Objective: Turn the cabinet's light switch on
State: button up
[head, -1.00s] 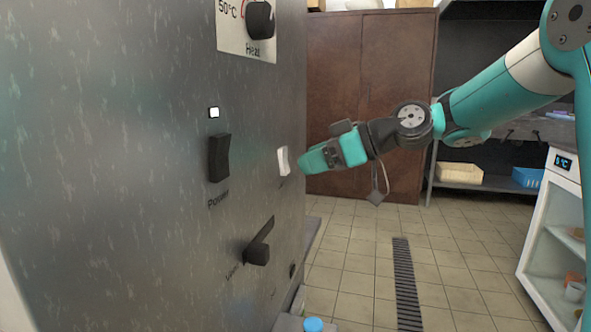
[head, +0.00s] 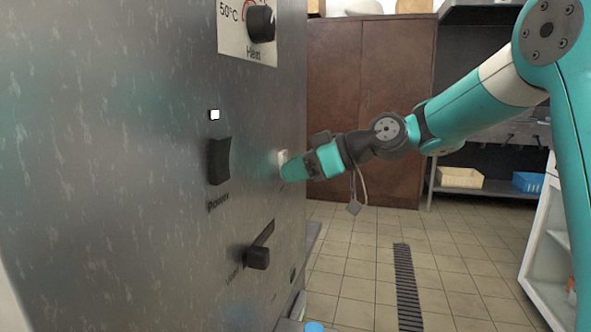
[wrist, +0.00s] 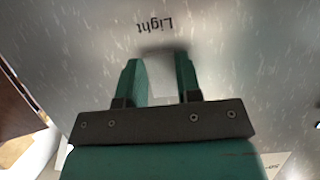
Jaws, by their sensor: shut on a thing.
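The light switch is a small white rocker (head: 282,156) on the steel cabinet front (head: 120,170), partly hidden by my gripper (head: 291,171). In the wrist view, the white rocker (wrist: 162,72) lies between the two teal fingers of my gripper (wrist: 157,75), just by the upside-down word "Light". My gripper is shut on the rocker, with its fingertips at the panel. Which way the rocker is tilted cannot be told.
A black power switch (head: 219,161) with a lit white lamp (head: 214,115) above it, a lever (head: 257,256) and a heat knob (head: 260,23) stick out from the same panel. A brown cupboard (head: 400,90) stands behind. The tiled floor (head: 350,255) at right is open.

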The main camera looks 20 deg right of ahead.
jog(key=t+y+b, duration=0.1)
jog(key=b, duration=0.1)
jog(key=y+b, duration=0.1)
jog(key=b, duration=0.2)
jog(key=shift+w+f+t+b, duration=0.1)
jog(key=shift+f+t+b, duration=0.2)
jog(key=shift+t+b, duration=0.1)
jog(key=o, duration=0.9)
